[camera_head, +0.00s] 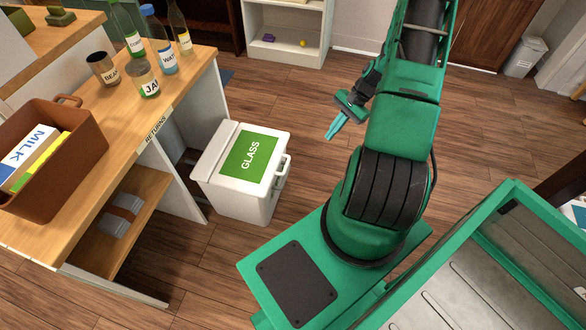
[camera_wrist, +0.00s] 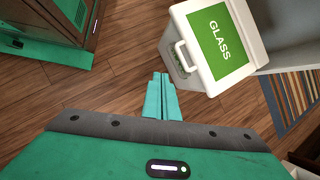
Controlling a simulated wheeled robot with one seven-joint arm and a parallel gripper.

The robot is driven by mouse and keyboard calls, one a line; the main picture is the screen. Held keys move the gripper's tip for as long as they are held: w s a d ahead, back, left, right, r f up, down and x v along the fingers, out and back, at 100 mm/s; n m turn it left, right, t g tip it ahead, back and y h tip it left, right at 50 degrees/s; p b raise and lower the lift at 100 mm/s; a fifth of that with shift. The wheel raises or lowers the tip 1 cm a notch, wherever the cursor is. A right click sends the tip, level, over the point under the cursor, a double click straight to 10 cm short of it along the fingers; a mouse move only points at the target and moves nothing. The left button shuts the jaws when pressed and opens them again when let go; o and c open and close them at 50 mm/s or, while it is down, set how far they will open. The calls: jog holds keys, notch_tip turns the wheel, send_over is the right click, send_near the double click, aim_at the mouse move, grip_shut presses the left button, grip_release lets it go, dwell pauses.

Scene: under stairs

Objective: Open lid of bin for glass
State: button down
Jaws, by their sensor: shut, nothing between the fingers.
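The bin for glass (camera_head: 262,190) is a white box on the floor beside the wooden counter. Its lid (camera_head: 222,140) is shut and carries a green label reading GLASS. A white handle (camera_head: 281,172) sticks out from its right side. In the wrist view the lid (camera_wrist: 251,68) is at the upper right, and the handle (camera_wrist: 182,56) is on the side facing my gripper. My gripper (camera_head: 331,133) is shut and empty, to the right of the bin and apart from it. In the wrist view its teal fingertips (camera_wrist: 161,78) are together, a little below and left of the handle.
The counter (camera_head: 190,75) at left holds bottles, jars and a brown basket (camera_head: 60,165) with cartons. A white shelf (camera_head: 287,45) stands at the back. A small white bin (camera_head: 522,58) is at the far right. The wooden floor behind my arm is clear.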

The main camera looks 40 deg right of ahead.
jog(key=w+a+f+m+t+y, duration=0.1)
jog(key=a+f+m+t, duration=0.2)
jog(key=f, duration=0.5)
jog(key=f+m+t, duration=0.2)
jog(key=f+m, duration=0.3)
jog(key=f, duration=0.2)
jog(key=w+a+f+m+t+y, duration=0.1)
jog(key=a+f+m+t, duration=0.15)
jog(key=f, duration=0.55)
jog(key=w+a+f+m, duration=0.1)
jog(key=w+a, duration=0.4)
jog(key=w, duration=0.2)
jog(key=shift+f, duration=0.15)
